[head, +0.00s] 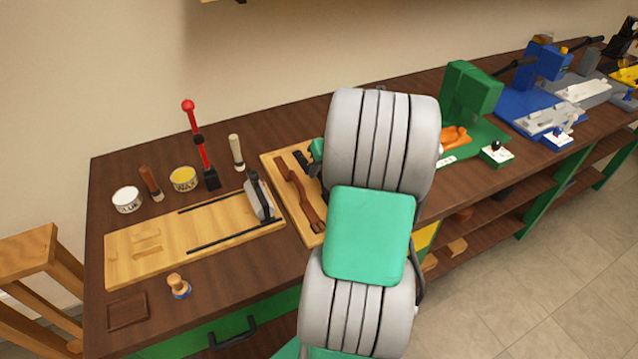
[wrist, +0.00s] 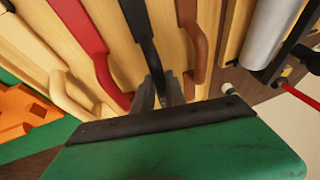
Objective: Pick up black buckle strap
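The black buckle strap (wrist: 139,25) lies in a light wooden tray, seen in the wrist view between a red strap and a brown strap. Its lower end narrows and bends down to my gripper (wrist: 158,93). My two dark fingers stand close together around this narrow end. I cannot tell whether they press on it or leave a small gap. In the head view my arm hides most of the tray (head: 272,168) and my fingers; only a green edge of my gripper shows beside a small black piece.
Beside the black strap lie a red strap (wrist: 85,30), a brown strap (wrist: 199,40) and a cream strap (wrist: 58,85). Left of the tray are a wooden board (head: 160,262), a red-handled tool (head: 197,140) and a yellow tin (head: 184,179). A green press (head: 468,92) stands to the right.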

